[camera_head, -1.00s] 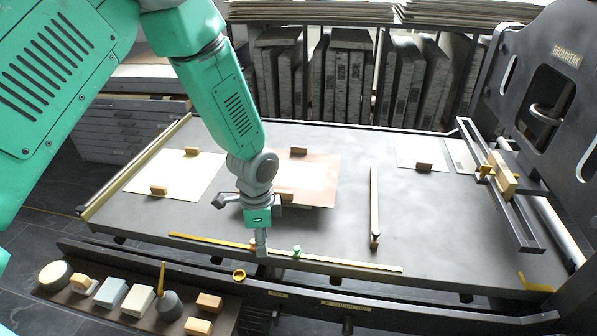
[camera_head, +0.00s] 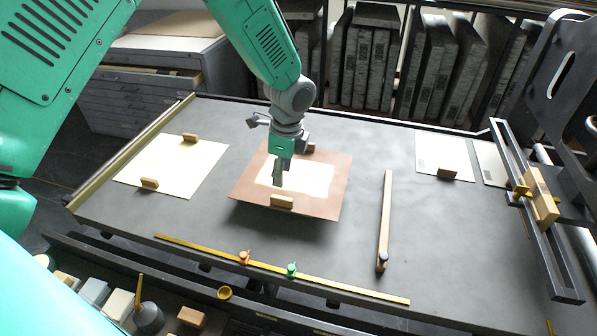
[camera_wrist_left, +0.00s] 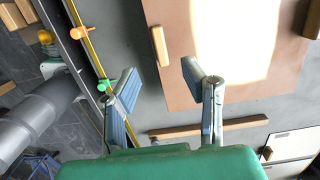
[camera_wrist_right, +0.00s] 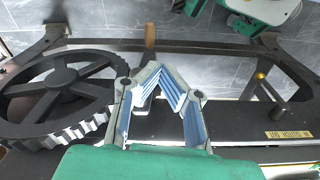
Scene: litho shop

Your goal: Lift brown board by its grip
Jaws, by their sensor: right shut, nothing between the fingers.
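The brown board (camera_head: 335,190) lies on the dark bench with a pale rectangle in its middle. One wooden grip (camera_head: 282,202) stands at its near edge and another (camera_head: 311,148) at its far edge. My left gripper (camera_head: 279,181) is over the board, close to the near grip. In the left wrist view, my left gripper (camera_wrist_left: 160,82) is open, its fingers spread, with the near grip (camera_wrist_left: 160,46) just beyond the gap, not between the fingers. My right gripper (camera_wrist_right: 158,78) is shut and empty beside a dark toothed wheel (camera_wrist_right: 60,95), off the head view.
A cream sheet with wooden blocks (camera_head: 175,165) lies to the left. A wooden bar (camera_head: 384,220) lies to the right of the board. A brass rule (camera_head: 330,282) with orange and green markers runs along the front edge. A press frame (camera_head: 535,210) stands at the right.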

